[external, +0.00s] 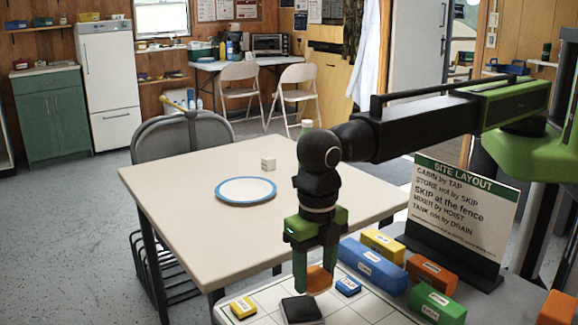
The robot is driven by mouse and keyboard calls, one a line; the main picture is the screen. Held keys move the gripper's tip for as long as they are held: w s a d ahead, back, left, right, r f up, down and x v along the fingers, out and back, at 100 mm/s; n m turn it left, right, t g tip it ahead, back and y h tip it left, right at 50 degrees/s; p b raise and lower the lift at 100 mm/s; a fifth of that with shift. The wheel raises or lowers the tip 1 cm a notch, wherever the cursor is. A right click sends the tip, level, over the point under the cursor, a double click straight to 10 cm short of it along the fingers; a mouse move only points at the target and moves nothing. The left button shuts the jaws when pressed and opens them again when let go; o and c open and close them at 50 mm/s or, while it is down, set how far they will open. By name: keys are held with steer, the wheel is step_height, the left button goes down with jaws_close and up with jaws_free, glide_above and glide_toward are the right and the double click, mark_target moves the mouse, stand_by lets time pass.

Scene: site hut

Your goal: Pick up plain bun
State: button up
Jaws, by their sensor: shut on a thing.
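My gripper (315,264) points down over the white gridded board (358,308) at the front. It is shut on a small orange-brown piece (319,281), which shows between and below the green fingers. I cannot tell from its shape whether this is the plain bun, and no other bun is plain to see. I cannot tell whether the piece touches the board. A black block (301,309) lies just in front of and below it.
Labelled blocks stand close to the right: a long blue one (371,265), yellow (383,245), orange (431,273) and green (437,304). A site layout sign (463,215) stands behind them.

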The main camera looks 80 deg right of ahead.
mark_target(314, 287)
steer(key=w+d+r+p, duration=0.3)
steer(key=d+r+p, duration=0.4)
steer(key=d, duration=0.5)
steer(key=s+a+f+b, duration=0.1)
steer(key=a+f+b, duration=0.1)
steer(key=a, duration=0.1)
steer(key=a+f+b, duration=0.2)
steer(key=a+b, duration=0.1)
steer(key=a, duration=0.1)
steer(key=s+a+f+b, duration=0.1)
steer(key=a+f+b, duration=0.1)
steer(key=a, duration=0.2)
steer(key=shift+s+a, duration=0.1)
steer(key=shift+s, duration=0.25)
steer(key=shift+s+a+b, duration=0.15)
steer(key=shift+a+b, duration=0.15)
steer(key=shift+a, duration=0.15)
step_height(314, 287, down, 4)
steer(key=b, duration=0.4)
steer(key=shift+f, duration=0.25)
steer(key=shift+r, duration=0.25)
steer(key=shift+f, duration=0.15)
steer(key=o, duration=1.5)
